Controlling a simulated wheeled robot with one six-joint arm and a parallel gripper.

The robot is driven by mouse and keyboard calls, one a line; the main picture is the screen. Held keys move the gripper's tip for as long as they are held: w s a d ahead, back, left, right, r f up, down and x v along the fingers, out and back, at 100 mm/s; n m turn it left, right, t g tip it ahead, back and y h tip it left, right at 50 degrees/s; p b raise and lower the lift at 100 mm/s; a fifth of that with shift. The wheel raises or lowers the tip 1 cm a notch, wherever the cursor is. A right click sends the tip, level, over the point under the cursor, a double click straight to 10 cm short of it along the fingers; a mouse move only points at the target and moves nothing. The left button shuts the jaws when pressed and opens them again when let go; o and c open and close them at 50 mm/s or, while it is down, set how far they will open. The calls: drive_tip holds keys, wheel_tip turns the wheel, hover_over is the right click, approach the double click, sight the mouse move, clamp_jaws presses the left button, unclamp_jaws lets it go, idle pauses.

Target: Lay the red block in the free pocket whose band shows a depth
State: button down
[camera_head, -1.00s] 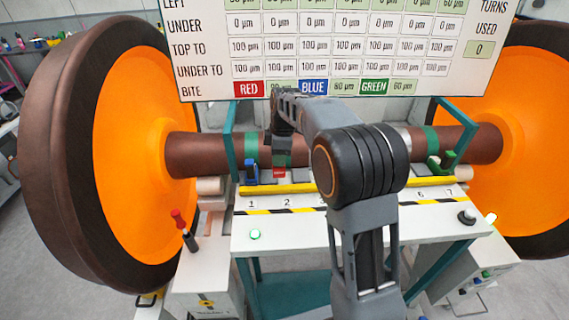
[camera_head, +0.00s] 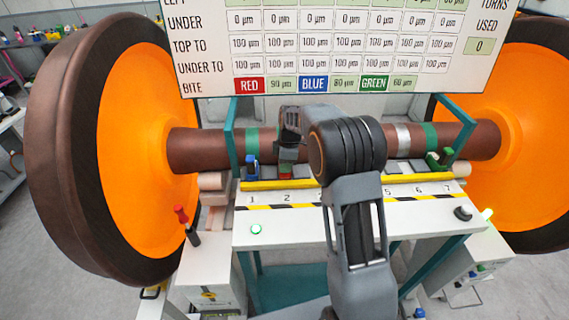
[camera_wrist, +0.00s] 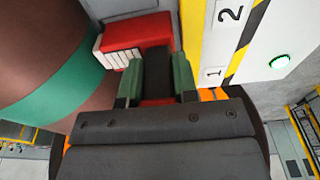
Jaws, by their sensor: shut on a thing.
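The brown shaft (camera_head: 345,146) carries green bands (camera_head: 252,143) and a pale silver band (camera_head: 404,140). My arm hides the middle pockets and part of the shaft.
A blue block (camera_head: 252,168) stands near number 1 and a green block (camera_head: 434,160) near the right end. The yellow rail (camera_head: 270,184) runs before the pockets. Large orange-faced wheels (camera_head: 145,150) flank the bench. The board (camera_head: 340,45) hangs above and reads 0 turns used.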

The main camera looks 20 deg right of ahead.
drive_tip(key=shift+f, duration=0.1)
drive_tip(key=c, duration=0.9)
unclamp_jaws()
wheel_tip(320, 180, up, 11)
drive_tip(key=d+b, duration=0.1)
drive_tip(key=b, duration=0.1)
drive_tip(key=s+r+m+t, duration=0.1)
drive_tip(key=s+r+m, duration=0.35)
drive_tip(key=s, duration=0.25)
drive_tip(key=s+f+m+t, duration=0.1)
drive_tip(key=s+m, duration=0.2)
drive_tip(key=s, duration=0.3)
drive_tip(key=s+f+m+t+h, duration=0.1)
drive_tip(key=s+f+m, duration=0.1)
drive_tip(key=s+m, duration=0.2)
drive_tip(key=s+a+f+m+t, duration=0.1)
drive_tip(key=s+m, duration=0.3)
drive_tip(key=s, duration=0.6)
drive_tip(key=shift+a+f+m+t, duration=0.1)
drive_tip(key=shift+f+m+t, duration=0.15)
drive_tip(key=shift+f+t, duration=0.05)
